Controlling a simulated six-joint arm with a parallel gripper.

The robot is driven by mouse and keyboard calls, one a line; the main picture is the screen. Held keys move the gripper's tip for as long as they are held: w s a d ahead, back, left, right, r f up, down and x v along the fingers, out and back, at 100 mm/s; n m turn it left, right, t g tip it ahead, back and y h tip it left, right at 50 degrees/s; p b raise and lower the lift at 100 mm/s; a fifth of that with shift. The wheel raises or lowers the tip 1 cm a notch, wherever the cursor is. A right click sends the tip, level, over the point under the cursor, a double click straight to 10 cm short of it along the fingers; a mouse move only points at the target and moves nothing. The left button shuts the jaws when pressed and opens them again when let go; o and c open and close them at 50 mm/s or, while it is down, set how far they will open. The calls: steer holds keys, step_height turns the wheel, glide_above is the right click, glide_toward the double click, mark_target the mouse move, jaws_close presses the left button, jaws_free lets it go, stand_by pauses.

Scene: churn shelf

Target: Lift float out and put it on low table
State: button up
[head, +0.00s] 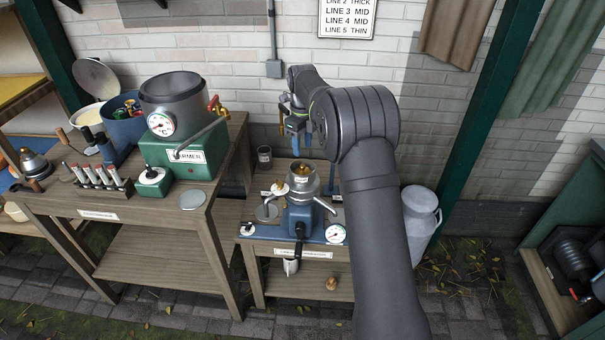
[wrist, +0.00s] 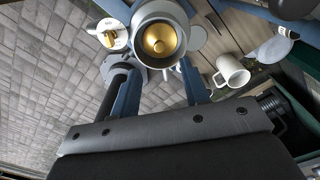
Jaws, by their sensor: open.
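A round brass piece (head: 303,170), which I take to be the float, sits inside the grey metal bowl (head: 304,184) of the blue machine on the low table (head: 283,270). In the wrist view the brass piece (wrist: 160,39) shows in the middle of the bowl (wrist: 139,21). My gripper (head: 298,132) is open and empty, above and behind the bowl in the head view. Its blue fingers (wrist: 160,72) stand apart just below the bowl in the wrist picture. I cannot tell the exact height between them.
A dial (head: 336,234) is at the low table's front right. The higher bench (head: 120,214) with the green warmer (head: 195,153) stands left. A milk can (head: 421,222) stands right. A white mug (wrist: 232,74) shows in the wrist view.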

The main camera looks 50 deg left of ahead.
mark_target(302, 166)
step_height(302, 166, down, 8)
steer(key=shift+r, duration=0.15)
jaws_close()
stand_by(0.4)
